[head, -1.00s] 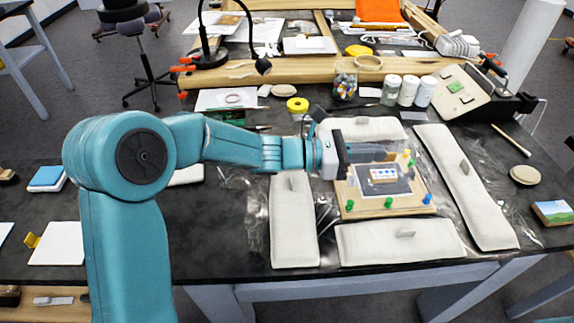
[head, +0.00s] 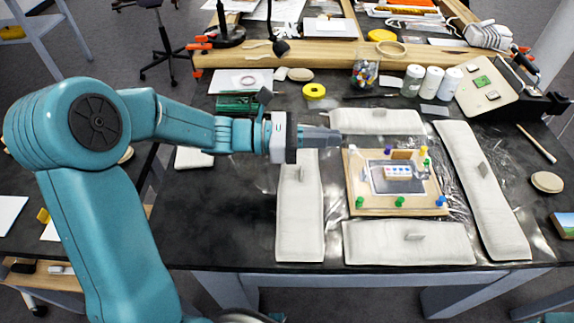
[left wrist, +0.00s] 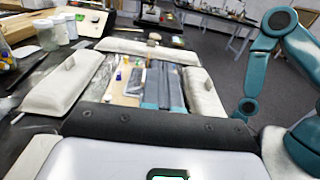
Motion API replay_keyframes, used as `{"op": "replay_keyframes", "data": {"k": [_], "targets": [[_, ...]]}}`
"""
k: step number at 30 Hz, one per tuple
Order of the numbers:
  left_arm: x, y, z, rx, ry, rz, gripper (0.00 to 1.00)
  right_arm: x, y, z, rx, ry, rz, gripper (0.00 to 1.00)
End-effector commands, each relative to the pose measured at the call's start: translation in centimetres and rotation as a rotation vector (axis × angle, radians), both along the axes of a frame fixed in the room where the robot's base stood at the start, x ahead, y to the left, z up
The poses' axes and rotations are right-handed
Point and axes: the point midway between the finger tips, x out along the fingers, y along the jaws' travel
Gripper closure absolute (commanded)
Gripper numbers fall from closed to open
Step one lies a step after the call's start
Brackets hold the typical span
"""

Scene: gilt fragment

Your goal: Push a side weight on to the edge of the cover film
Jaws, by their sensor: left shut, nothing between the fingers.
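My left gripper (head: 322,137) is shut and empty, above the far end of the left side weight (head: 301,220) and by the left end of the back weight (head: 375,121). Its fingers also show in the left wrist view (left wrist: 163,86). The right side weight (head: 482,190) and front weight (head: 408,243) are long pale pads with small grey tabs. The clear, wrinkled cover film (head: 455,178) shows around the wooden board (head: 372,207); which edges lie under the weights is hard to tell. My right gripper is not in view.
Colored pins (head: 440,201) stand on the board. Behind are yellow tape (head: 314,90), a jar of colored bits (head: 365,72) and several white-lidded jars (head: 432,79). A brush (head: 537,143) and round disc (head: 547,182) lie at right. Dark table left of the weights is mostly clear.

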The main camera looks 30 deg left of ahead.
Motion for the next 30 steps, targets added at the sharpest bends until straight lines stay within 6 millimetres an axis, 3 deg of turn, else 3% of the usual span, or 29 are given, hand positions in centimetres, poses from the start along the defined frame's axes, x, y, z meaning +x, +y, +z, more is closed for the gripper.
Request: {"op": "replay_keyframes", "data": {"k": [12,24,28,30], "targets": [[-4.3,7.7,-0.4,-0.001,0.004,0.003,1.00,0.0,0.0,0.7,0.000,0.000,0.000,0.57],[-4.2,7.4,-8.8,-0.003,0.003,-0.001,1.00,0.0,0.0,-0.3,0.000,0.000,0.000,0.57],[-4.2,7.3,-10.3,-0.002,0.001,-0.001,1.00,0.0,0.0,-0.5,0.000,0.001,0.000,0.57],[-3.9,6.8,-10.0,0.000,0.000,-0.002,1.00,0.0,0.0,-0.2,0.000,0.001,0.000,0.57]]}}
